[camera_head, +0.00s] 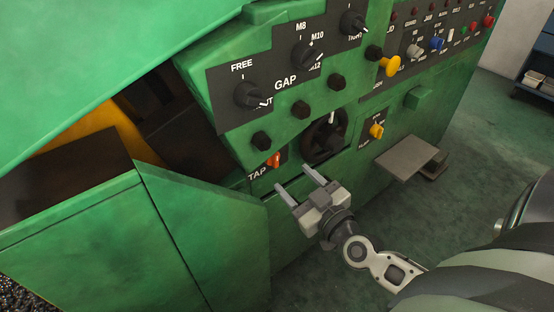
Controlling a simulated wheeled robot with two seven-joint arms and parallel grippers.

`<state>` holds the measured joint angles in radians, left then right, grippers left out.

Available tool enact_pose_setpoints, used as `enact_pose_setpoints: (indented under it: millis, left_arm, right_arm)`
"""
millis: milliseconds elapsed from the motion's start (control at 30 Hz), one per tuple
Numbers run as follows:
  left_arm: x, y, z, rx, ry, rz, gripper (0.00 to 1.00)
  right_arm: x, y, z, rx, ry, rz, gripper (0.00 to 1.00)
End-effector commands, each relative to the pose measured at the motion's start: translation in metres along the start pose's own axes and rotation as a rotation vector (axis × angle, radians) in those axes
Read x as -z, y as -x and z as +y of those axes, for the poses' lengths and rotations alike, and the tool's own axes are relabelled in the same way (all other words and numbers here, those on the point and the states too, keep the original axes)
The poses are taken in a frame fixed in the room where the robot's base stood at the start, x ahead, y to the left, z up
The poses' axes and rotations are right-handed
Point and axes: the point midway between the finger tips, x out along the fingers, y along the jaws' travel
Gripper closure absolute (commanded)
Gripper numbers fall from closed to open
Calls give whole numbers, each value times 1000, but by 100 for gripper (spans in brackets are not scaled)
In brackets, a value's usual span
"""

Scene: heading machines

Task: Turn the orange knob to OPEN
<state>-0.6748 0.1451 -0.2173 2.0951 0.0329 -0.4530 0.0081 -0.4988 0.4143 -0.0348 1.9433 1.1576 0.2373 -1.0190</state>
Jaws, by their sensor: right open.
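The orange knob (274,160) is small and sits on a dark plate marked TAP, low on the green machine's front. No OPEN label can be read from here. My right gripper (297,180) is open and empty. Its two fingers point up and left toward the machine, and in the picture the fingertips lie just below and to the right of the orange knob. I cannot tell the depth gap, but no contact shows. My left gripper is not in view.
A black handwheel (324,138) is right of the orange knob. A yellow knob (376,131) and a yellow mushroom button (390,66) are farther right. Black GAP knobs (250,95) are above. A grey shelf (408,157) juts out at right. Green floor (480,180) is free there.

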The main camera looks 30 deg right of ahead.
Motion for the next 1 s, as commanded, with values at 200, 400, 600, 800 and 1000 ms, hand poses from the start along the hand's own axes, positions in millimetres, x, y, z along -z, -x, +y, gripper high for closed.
enact_pose_setpoints:
  millis: [200, 400, 600, 800, 1000]
  left_arm:
    - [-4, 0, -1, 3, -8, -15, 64]
    - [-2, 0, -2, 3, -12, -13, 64]
    - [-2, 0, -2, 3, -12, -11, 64]
    - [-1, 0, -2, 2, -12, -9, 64]
    - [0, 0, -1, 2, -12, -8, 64]
  right_arm:
    - [2, -47, 0, -1, -2, 3, 42]
    - [0, -72, 0, 0, -1, 0, 42]
    - [0, -79, -1, 2, 0, -1, 42]
    - [0, -79, -1, 2, 0, -1, 42]
    - [0, -79, -1, 1, 0, -1, 87]
